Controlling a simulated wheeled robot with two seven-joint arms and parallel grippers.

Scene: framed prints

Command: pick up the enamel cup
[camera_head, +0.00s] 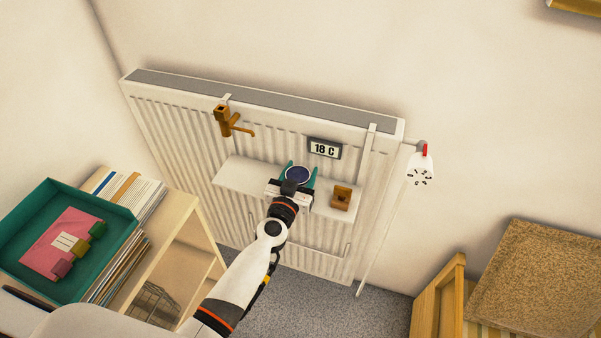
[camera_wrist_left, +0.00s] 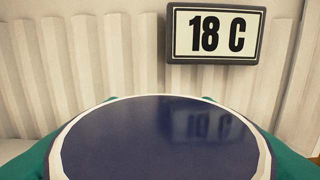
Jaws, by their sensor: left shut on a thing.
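The enamel cup (camera_head: 298,174) shows as a dark blue round with a pale rim, at the shelf hung on the radiator. In the left wrist view the cup (camera_wrist_left: 160,138) fills the lower middle, its dark blue face reflecting the display. My left gripper (camera_head: 299,177) has its teal fingers on both sides of the cup and is shut on it. The teal fingers also show at the lower corners of the left wrist view. Whether the cup touches the shelf is hidden by the gripper and wrist. My right gripper is not in view.
The white shelf (camera_head: 240,183) hangs on the radiator (camera_head: 170,115). A small wooden block-like object (camera_head: 341,197) stands right of the cup. A "18 C" display (camera_head: 324,148) is behind. A brown tap-like object (camera_head: 225,120) hangs at upper left. A green tray (camera_head: 25,225) is at left.

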